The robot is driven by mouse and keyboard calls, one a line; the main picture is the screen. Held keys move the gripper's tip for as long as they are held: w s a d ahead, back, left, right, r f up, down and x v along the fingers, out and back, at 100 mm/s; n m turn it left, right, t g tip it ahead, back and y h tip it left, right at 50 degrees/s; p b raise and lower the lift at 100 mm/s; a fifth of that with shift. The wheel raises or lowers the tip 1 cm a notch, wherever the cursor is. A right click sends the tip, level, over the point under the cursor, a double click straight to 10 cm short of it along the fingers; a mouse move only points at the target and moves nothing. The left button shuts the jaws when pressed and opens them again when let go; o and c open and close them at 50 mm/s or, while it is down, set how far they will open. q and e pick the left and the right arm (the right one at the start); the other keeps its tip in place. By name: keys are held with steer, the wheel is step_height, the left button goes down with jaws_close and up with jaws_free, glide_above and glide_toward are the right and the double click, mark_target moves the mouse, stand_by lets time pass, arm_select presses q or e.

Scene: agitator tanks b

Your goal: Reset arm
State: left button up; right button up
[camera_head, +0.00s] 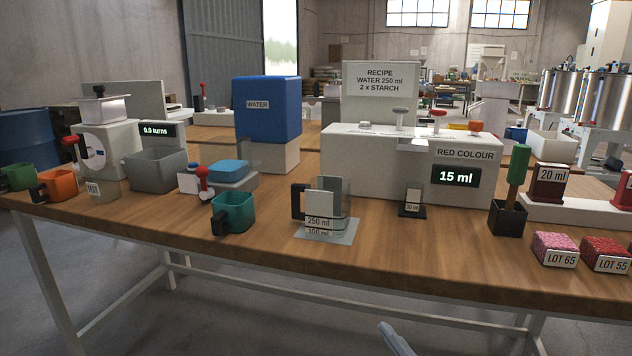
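A small grey-blue tip (395,340) shows at the bottom edge, right of the middle, in front of the table. It slants down to the right and looks like part of my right gripper. The rest of it is cut off by the frame, so its opening does not show. It is apart from the table and touches nothing visible. My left gripper is not in view.
The wooden table (270,262) holds a teal mug (236,212), a measuring vessel on a plate (325,238), a blue water tank (268,110), a red colour dispenser (400,160) and lot blocks (555,250). Its front strip is mostly clear.

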steer(key=s+d+f+m+g+h, duration=0.2)
steer(key=s+d+f+m+g, duration=0.1)
steer(key=s+f+m, duration=0.4)
steer(key=s+d+f+m+g+h, duration=0.3)
steer(key=s+f+m, duration=0.1)
steer(key=f, duration=0.6)
arm_select(q)
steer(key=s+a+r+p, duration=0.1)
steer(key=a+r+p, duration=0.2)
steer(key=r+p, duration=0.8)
steer(key=p, duration=0.5)
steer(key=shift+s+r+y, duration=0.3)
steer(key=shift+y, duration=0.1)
arm_select(e)
steer(key=s+d+r+m, duration=0.1)
steer(key=s+d+r, duration=0.1)
steer(key=r, duration=0.9)
steer(key=shift+d+r+g+h, duration=0.15)
steer(key=shift+d+g+h, duration=0.25)
steer(key=shift+d, duration=0.2)
